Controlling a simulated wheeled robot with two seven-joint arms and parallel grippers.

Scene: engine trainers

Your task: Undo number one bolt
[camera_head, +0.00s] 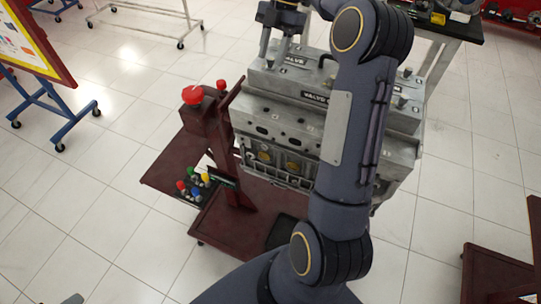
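The grey engine block (285,125) stands on a dark red stand, with a valve cover (290,85) marked "VALVE" on top. Small dark bolts stand on the cover: one at the left end (270,63), one at the far right (407,73) and one at the near right (402,103). I cannot read which is number one. My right gripper (274,50) points down over the cover's left end, just above the left bolt. Its fingers look apart, with nothing seen held. My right forearm hides the cover's middle. My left gripper is not clearly seen.
A red emergency button (193,95) and a panel of coloured knobs (193,186) are left of the engine. A blue-legged board (38,40) stands far left. A dark table (470,27) is behind right, and a red stand (492,275) near right.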

